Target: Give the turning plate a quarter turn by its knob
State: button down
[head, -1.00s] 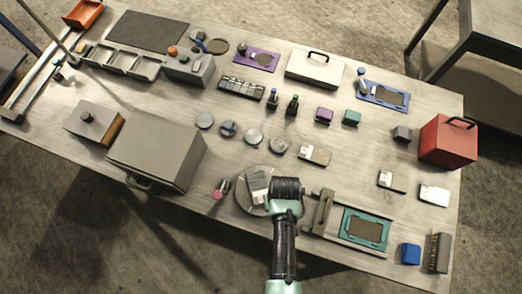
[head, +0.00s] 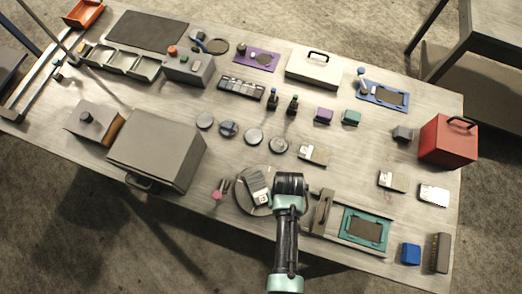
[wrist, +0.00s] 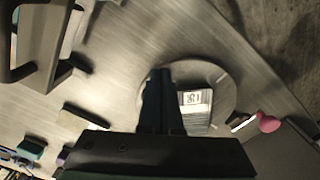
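The turning plate (head: 246,203) is a round grey disc near the table's front edge, partly hidden by my arm in the head view. It also shows in the wrist view (wrist: 222,88). A small block with a white label (head: 257,187) lies on it, and this block shows beside my fingers in the wrist view (wrist: 194,108). My gripper (wrist: 160,72) is over the plate near its rim, with its two dark fingers close together. The knob is hidden at the fingertips; the fingers appear shut on it.
A grey upright handle (head: 322,211) stands close right of my gripper, beside a teal-framed panel (head: 365,230). A pink-ended item (head: 217,195) lies just left of the plate. A large grey box (head: 157,150) stands farther left. Several round discs lie behind the plate.

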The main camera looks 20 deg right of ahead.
jog(key=shift+s+a+f, duration=0.25)
jog(key=shift+s+a, duration=0.05)
jog(key=shift+s+a+p, duration=0.2)
jog(key=shift+a+p, duration=0.05)
jog(key=shift+p, duration=0.15)
jog(key=shift+r, duration=0.15)
jog(key=r+p, duration=0.6)
jog(key=shift+w+d+r, duration=0.1)
jog(key=shift+w+d, duration=0.05)
jog(key=shift+w, duration=0.1)
notch_tip(320, 180, up, 3)
jog(key=shift+f+p, duration=0.15)
jog(key=shift+p, duration=0.45)
